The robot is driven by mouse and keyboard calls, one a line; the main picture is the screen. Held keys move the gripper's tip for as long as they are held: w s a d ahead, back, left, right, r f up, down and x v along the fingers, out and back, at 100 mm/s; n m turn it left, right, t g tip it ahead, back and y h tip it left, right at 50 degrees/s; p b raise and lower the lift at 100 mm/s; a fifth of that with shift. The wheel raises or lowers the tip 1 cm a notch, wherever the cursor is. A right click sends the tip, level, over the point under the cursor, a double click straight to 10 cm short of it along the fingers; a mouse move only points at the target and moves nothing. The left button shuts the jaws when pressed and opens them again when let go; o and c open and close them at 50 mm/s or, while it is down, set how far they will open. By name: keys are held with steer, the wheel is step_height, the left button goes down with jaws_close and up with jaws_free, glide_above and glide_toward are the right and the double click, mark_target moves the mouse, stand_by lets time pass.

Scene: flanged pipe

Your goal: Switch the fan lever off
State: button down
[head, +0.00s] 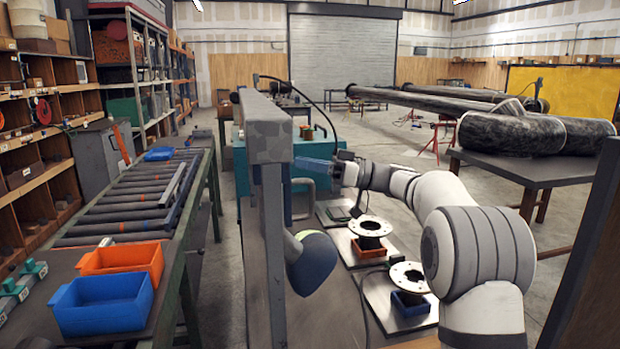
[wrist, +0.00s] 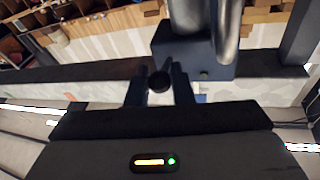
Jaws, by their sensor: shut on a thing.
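The fan lever's dark round knob (wrist: 159,82) shows in the wrist view between the two dark fingers of my gripper (wrist: 160,88). The fingers are shut on it. Behind the knob is a dark blue box (wrist: 190,60), which seems to carry the lever. The knob is hidden there, and the lever's position cannot be told.
The grey post and beam (head: 268,150) stand close left of my gripper, with a dark rounded helmet-like thing (head: 311,262) hanging below. Flanged pipe pieces (head: 371,226) stand on plates under my arm. A roller bench (head: 130,205) is at left.

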steer(key=f+y+b, duration=0.1)
steer(key=b, duration=0.2)
steer(key=shift+a+f, duration=0.1)
steer(key=shift+f, duration=0.05)
steer(key=shift+m+y+b, duration=0.3)
steer(key=shift+y+b, duration=0.2)
steer(key=shift+b, duration=0.25)
steer(key=shift+r, duration=0.2)
steer(key=c, duration=1.3)
jaws_free()
steer(key=shift+f, duration=0.1)
steer(key=b+v, duration=0.1)
steer(key=v, duration=0.6)
steer(key=shift+d, duration=0.35)
steer(key=shift+s+f, duration=0.1)
steer(key=shift+f, duration=0.1)
